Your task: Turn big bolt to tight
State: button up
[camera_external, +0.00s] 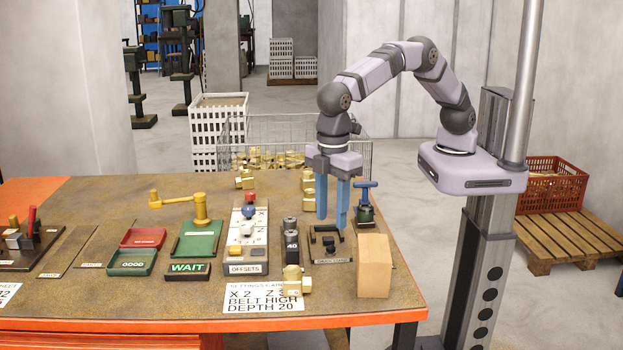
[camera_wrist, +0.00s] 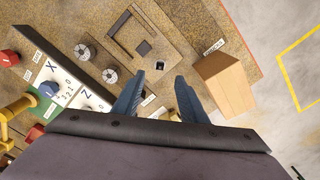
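My gripper (camera_external: 332,222) points straight down above the right part of the bench. Its two blue fingers are apart with nothing between them. A blue T-handle (camera_external: 366,185) stands upright on a dark green base (camera_external: 365,214), just right of the fingers. A dark plate (camera_external: 318,254) with black angled bars lies below and in front of my gripper.
A wooden block (camera_external: 374,266) stands near the front right edge; it also shows in the wrist view (camera_wrist: 226,82). Dark cylinders (camera_external: 291,232) and the offsets panel (camera_external: 246,268) are to the left. A brass piece (camera_external: 293,279) lies in front. A wire basket (camera_external: 350,150) stands behind the bench.

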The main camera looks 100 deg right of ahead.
aim_at(331, 249)
jog(key=n+p, duration=0.2)
jog(key=shift+r+n, duration=0.2)
jog(key=shift+n, duration=0.2)
jog(key=n, duration=0.1)
jog(key=n+p, duration=0.1)
jog(key=shift+f+n, duration=0.25)
jog(key=shift+n, duration=0.15)
jog(key=shift+f+p, duration=1.35)
jog(key=shift+f, duration=2.35)
